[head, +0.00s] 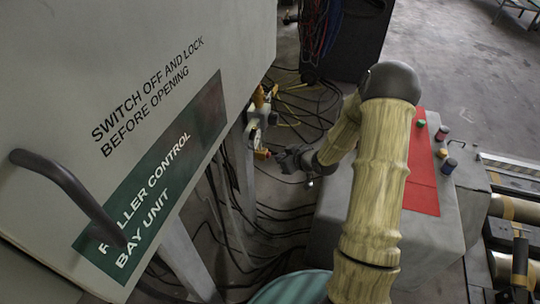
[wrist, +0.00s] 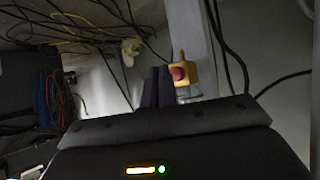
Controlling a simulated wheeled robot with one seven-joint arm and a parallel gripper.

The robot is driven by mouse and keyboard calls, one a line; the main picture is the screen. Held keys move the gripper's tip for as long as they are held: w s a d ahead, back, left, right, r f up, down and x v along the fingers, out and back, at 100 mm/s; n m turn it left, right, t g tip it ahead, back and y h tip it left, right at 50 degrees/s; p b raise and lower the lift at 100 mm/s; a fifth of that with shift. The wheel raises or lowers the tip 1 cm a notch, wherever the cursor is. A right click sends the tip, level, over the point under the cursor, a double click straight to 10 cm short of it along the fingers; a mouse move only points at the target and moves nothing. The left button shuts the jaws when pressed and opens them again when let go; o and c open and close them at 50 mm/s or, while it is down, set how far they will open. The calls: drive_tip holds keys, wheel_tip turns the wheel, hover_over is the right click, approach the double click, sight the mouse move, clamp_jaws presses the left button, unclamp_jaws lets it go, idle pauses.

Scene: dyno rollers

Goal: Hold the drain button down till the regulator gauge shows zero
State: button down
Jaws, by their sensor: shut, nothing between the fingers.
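A red button on a small yellow housing (head: 263,153) sits low on the grey leg beside the cabinet in the head view. In the wrist view the red button (wrist: 178,73) faces me, just right of my fingers. A round pale gauge (head: 252,124) shows above it in the head view; its dial is too small to read. My gripper (head: 279,156) is shut and empty, pointing left towards the button from close by. In the wrist view my dark fingers (wrist: 156,84) stand together, left of the button; I cannot tell whether they touch it.
The grey cabinet (head: 150,60) with a dark handle (head: 70,190) fills the left. Black cables (head: 285,200) hang and lie behind my gripper. A grey console (head: 345,215) with a red panel and coloured knobs stands right, beside rollers (head: 515,207).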

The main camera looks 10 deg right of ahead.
drive_tip(key=shift+s+d+p, duration=0.35)
drive_tip(key=shift+s+d, duration=0.05)
drive_tip(key=shift+d, duration=0.35)
drive_tip(key=shift+s+d+p, duration=0.35)
drive_tip(key=shift+s+d, duration=0.1)
drive_tip(key=shift+d, duration=0.25)
drive_tip(key=shift+s+d+p, duration=0.35)
drive_tip(key=shift+s+d, duration=0.05)
drive_tip(key=shift+d, duration=0.35)
drive_tip(key=s+a+r+m+g+h, duration=0.35)
drive_tip(key=s+r, duration=0.45)
drive_tip(key=s, duration=0.3)
drive_tip(key=s+a+r+m+g+h, duration=0.2)
drive_tip(key=s+a+r+m+g, duration=0.15)
drive_tip(key=s+r, duration=0.65)
wheel_tip(320, 180, up, 27)
drive_tip(key=s+n+p, duration=0.1)
drive_tip(key=p, duration=2.8)
drive_tip(key=shift+s+a, duration=0.15)
drive_tip(key=shift+a, duration=0.15)
drive_tip(key=shift+f, duration=0.15)
